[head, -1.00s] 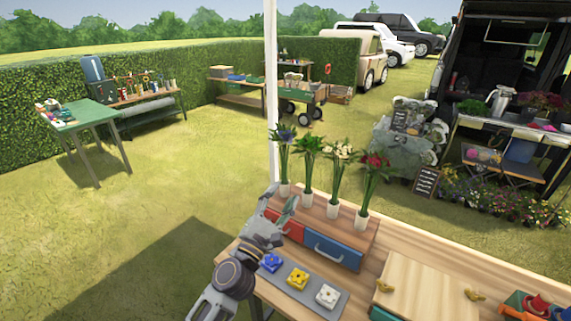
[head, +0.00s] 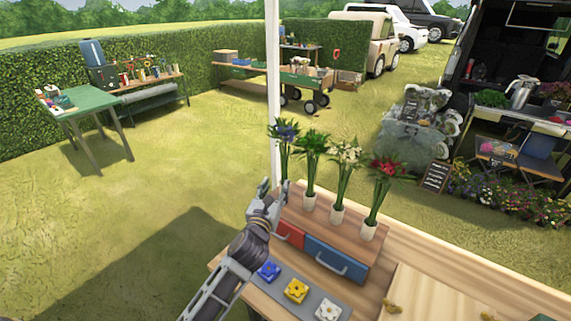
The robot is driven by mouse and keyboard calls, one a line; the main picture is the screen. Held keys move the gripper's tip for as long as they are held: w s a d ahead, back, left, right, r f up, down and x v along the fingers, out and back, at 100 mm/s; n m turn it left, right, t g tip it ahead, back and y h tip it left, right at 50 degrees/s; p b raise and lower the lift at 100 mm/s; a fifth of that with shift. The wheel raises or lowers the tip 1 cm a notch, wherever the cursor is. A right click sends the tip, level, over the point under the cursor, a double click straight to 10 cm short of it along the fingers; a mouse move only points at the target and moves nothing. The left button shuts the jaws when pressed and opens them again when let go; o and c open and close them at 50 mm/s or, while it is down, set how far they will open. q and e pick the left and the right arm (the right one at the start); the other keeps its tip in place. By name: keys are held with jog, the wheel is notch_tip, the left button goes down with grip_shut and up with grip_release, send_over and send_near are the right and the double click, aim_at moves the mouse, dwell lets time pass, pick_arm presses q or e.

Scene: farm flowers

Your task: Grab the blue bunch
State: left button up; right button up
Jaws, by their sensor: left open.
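The blue bunch (head: 285,133) has blue-purple blooms on long green stems. It is the leftmost of the bunches in a row on top of a wooden drawer box (head: 325,232). Its lower stems and white base are partly hidden by my left gripper (head: 274,190). My left gripper is open, at the height of the lower stems, just left of and close to the blue bunch. I cannot tell whether a finger touches it. My right gripper is not in view.
Right of the blue bunch stand a green bunch (head: 312,150), a white bunch (head: 344,160) and a red bunch (head: 380,180). A grey mat (head: 312,298) with blue, yellow and white flower blocks lies in front. A white pole (head: 273,80) rises behind the blue bunch.

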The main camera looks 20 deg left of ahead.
aim_at(284, 167)
pick_arm(q)
jog(key=shift+w+a+p, duration=0.2)
jog(key=shift+w+p, duration=0.15)
jog(key=shift+w, duration=3.9)
jog(key=shift+w, duration=0.15)
jog(key=shift+w+a+p, duration=0.2)
jog(key=shift+w+p, duration=0.1)
jog(key=shift+w, duration=2.15)
grip_shut()
